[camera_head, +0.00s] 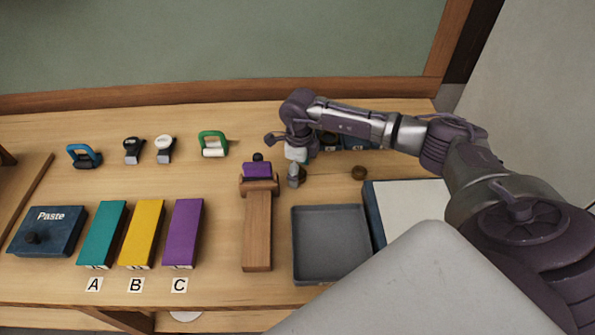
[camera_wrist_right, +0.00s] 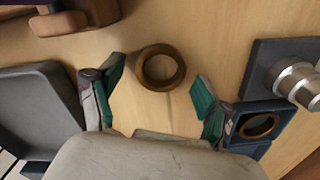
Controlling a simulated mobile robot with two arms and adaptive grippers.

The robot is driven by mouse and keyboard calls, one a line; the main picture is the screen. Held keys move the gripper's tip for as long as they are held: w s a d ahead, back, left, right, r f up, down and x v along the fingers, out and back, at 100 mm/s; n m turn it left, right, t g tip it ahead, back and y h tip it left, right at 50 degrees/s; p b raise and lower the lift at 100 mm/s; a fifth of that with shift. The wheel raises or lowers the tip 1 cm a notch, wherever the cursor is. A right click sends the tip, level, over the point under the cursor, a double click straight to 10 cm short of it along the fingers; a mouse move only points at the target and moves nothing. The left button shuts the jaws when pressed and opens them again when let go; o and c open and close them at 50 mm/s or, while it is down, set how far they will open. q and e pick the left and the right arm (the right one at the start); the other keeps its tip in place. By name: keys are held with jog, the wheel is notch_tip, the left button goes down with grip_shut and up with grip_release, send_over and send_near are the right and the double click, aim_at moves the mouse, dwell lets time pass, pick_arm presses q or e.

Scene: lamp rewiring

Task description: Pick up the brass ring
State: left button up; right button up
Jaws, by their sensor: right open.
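The brass ring (camera_wrist_right: 160,67) lies flat on the wooden table in the right wrist view, with its hole facing up. My right gripper (camera_wrist_right: 155,92) is open, with green-padded fingers spread to either side. The ring shows between the fingers and slightly past their tips, untouched. In the head view, my right gripper (camera_head: 299,165) is low over the table, right of the wooden stand (camera_head: 257,230); I cannot make out the ring there, and the gripper seems to hide it. My left gripper is not in view.
A grey tray (camera_head: 331,280) lies in front of the gripper. Behind it are dark blue boxes (camera_head: 360,143); in the wrist view, one box (camera_wrist_right: 245,108) holds another ring.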

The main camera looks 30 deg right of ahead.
jog(key=c, duration=1.1)
